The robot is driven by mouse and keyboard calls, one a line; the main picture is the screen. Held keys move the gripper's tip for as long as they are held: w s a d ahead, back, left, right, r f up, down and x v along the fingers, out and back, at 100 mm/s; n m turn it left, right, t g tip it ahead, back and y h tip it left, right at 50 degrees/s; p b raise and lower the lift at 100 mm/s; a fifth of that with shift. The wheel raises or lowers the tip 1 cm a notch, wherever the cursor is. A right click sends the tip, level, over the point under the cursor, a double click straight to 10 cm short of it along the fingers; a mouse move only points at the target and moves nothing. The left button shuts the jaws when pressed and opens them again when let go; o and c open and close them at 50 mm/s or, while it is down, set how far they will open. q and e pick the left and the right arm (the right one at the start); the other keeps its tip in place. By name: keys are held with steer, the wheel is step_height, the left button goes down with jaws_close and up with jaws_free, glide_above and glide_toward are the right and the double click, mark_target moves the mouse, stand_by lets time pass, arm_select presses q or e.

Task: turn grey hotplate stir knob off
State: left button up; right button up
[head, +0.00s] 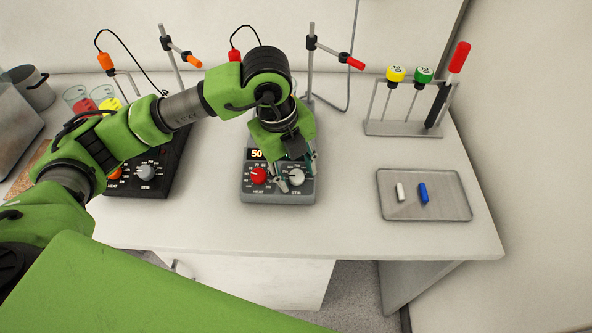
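The grey hotplate (247,193) stands near the table's front edge in the middle of the head view. Its lit display reads 50. It has a red heat knob (258,176) at the left and a light grey stir knob (296,177) at the right. My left gripper (294,172) reaches down over the hotplate's front panel, at the stir knob. Its fingers look apart, one left of the knob and one toward its upper right. I cannot tell whether they touch it. The hotplate's top is mostly hidden by my arm. My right gripper is out of view.
A black hotplate (178,172) with orange and grey knobs stands at the left, partly behind my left arm. Clamp stands (312,62) and beakers (78,100) are behind. A tray (440,210) with white and blue pieces and a tool rack (400,128) are at the right.

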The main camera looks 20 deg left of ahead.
arm_select(q)
step_height(320, 180, up, 12)
steer(key=s+a, duration=0.1)
steer(key=shift+s+a, duration=0.25)
steer(key=shift+a, duration=0.05)
stand_by(0.6)
